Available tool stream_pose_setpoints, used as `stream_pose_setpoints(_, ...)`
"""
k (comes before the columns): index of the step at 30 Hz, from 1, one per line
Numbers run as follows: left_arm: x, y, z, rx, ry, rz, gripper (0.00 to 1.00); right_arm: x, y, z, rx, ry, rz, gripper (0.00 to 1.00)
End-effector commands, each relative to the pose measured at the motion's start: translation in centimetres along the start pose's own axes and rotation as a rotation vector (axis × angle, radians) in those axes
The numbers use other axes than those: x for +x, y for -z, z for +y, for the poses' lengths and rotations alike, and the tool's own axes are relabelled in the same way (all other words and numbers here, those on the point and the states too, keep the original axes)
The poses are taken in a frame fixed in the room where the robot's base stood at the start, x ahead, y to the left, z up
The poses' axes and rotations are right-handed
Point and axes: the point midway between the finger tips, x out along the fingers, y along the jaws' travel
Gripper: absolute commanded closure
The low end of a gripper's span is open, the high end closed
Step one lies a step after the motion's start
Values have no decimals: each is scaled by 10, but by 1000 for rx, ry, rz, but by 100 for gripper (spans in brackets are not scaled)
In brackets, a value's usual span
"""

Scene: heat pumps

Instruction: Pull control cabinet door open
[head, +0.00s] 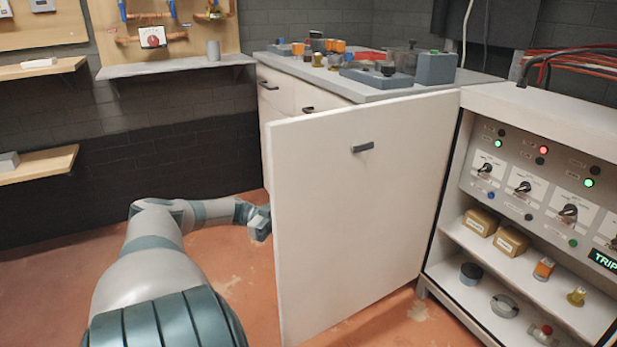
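The control cabinet (550,110) stands at the right with its front open, showing the panel and shelves inside. Its white door (350,220) is swung wide open to the left of the cabinet. A small dark handle (362,147) is on the upper part of the door face that I see. My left gripper (260,222) is at the door's free left edge, around mid-height and well below the handle. It is small in view and its fingertips are partly hidden at the edge, so I cannot tell whether it touches the door. My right gripper is out of view.
Inside the cabinet are knobs and lights (520,185), yellow boxes (497,231) and several small parts. A white drawer unit (285,95) with a cluttered grey top stands behind the door. Wall shelves (40,163) are at the left. Orange floor is clear around my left arm.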

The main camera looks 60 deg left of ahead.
Motion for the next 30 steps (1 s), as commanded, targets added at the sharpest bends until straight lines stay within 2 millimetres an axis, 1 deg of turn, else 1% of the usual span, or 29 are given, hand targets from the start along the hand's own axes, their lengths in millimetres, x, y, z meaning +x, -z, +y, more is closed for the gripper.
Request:
stream_pose_setpoints(1, -1, 1, -4, 6, 7, 3, 100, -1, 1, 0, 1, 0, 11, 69)
stream_pose_setpoints(14, -2, 3, -4, 3, 4, 3, 100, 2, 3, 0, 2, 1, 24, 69)
stream_pose_setpoints(15, -2, 3, -4, 3, 4, 3, 85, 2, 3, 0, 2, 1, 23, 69)
stream_pose_setpoints(16, -2, 3, -4, 3, 4, 3, 80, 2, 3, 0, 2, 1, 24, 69)
stream_pose_setpoints(30, -3, 1, -1, -1, -1, 0, 80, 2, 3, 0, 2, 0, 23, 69)
